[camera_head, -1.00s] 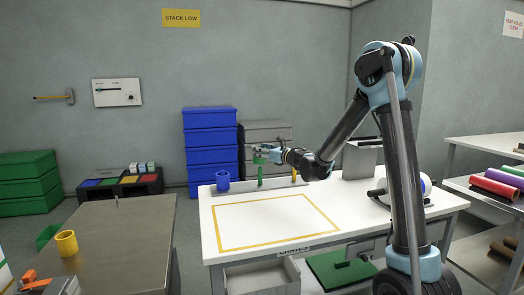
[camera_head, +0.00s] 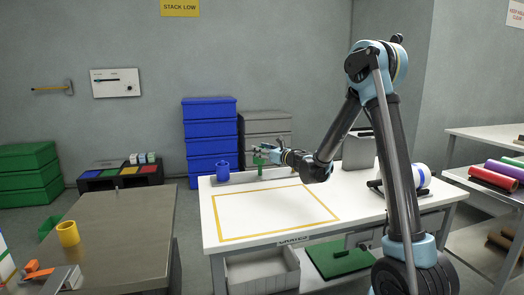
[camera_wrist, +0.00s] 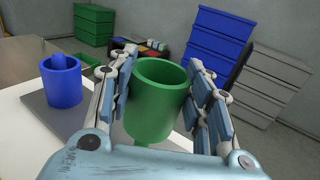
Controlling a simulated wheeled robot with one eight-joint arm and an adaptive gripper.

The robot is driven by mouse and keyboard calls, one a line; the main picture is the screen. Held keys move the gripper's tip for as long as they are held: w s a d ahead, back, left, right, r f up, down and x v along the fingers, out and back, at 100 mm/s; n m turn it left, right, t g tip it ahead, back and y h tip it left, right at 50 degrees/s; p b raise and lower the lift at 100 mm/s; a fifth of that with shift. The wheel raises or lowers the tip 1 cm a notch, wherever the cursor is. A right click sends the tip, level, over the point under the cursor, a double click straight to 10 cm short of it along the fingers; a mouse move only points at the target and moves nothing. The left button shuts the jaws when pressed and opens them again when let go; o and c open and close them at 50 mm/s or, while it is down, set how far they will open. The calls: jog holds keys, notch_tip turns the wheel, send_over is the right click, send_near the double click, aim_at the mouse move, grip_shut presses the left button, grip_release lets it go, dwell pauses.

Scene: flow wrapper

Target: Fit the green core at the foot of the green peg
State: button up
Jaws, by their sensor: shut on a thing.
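The green core (camera_wrist: 157,100) is a hollow green cup, upright between the two fingers of my gripper (camera_wrist: 160,64) in the wrist view. My gripper is shut on its sides. No peg shows inside its mouth. In the head view my gripper (camera_head: 263,152) is at the back of the white table, with the green core just above the green peg (camera_head: 260,171). The lower part of the peg shows beneath. How exactly the core lines up with the peg I cannot tell. The peg's foot is small and unclear.
A blue core (camera_wrist: 62,82) stands around a blue peg at the left of the plate (camera_wrist: 80,125). A yellow core (camera_head: 68,233) stands on the grey table at left. A yellow outline marks the clear table front. Blue drawers (camera_head: 210,140) stand behind.

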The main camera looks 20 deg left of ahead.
jog(key=shift+f, duration=1.25)
jog(key=o, duration=1.1)
jog(key=v, duration=1.2)
